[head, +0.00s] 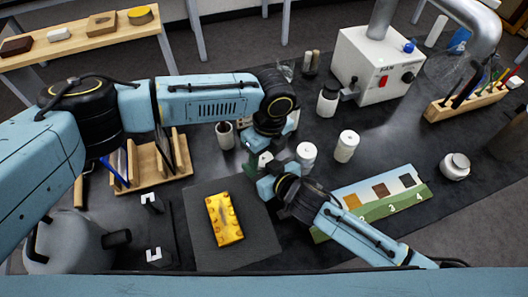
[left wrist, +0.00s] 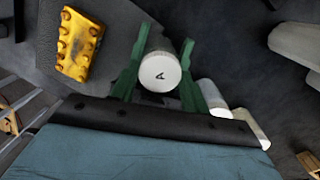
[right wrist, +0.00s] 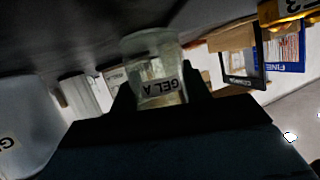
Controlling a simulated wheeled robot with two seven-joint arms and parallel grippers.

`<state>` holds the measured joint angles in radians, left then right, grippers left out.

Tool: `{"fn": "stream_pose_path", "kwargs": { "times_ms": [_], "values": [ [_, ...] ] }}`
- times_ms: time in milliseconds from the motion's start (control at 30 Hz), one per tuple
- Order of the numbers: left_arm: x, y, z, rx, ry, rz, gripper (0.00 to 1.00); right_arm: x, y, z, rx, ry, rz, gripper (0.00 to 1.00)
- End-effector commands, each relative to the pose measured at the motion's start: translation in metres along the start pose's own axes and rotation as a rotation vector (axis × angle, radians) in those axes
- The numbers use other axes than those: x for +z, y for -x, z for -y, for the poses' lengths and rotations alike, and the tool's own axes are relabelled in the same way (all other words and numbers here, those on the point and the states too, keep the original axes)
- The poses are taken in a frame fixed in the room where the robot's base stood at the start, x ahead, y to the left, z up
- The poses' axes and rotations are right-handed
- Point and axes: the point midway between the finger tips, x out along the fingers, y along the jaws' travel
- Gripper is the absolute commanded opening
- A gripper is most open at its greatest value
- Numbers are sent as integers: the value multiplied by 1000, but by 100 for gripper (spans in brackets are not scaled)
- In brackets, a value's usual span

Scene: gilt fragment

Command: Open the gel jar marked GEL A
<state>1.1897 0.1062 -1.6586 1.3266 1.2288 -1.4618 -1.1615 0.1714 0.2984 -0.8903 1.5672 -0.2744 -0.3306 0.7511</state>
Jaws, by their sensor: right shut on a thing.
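The GEL A jar shows its white lid, marked A, in the left wrist view (left wrist: 160,73) and its clear labelled body in the right wrist view (right wrist: 155,68). In the head view its lid (head: 265,158) is partly hidden between my two grippers. My right gripper (right wrist: 160,95) is shut on the jar's body. My left gripper (left wrist: 160,60) is above, pointing down, with one green finger on each side of the lid; its jaws are open around the lid, and any contact is hard to judge.
Two white-lidded jars (head: 306,152) (head: 347,146) stand close to the right. A gilt fragment (head: 224,220) lies on a dark mat (head: 262,240) in front. A wooden rack (head: 150,178) is at left, a numbered colour card (head: 378,200) at right, a white fume machine (head: 372,65) behind.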

Motion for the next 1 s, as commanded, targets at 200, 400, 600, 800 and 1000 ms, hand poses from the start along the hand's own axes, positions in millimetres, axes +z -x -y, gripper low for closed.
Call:
{"fn": "stream_pose_path", "kwargs": {
  "times_ms": [200,400,600,800,1000],
  "values": [
    [0,0,0,0,6,0,17,0,0,0,0,0,0,0],
    [-1,0,0,0,198,-3,17,0,0,0,0,0,0,0],
    [0,1,0,0,296,0,17,0,0,0,0,0,0,0],
    [0,1,0,0,294,0,17,0,0,0,0,0,0,0],
    [0,1,0,0,293,0,66,0,0,0,0,0,0,0]
  ]
}}
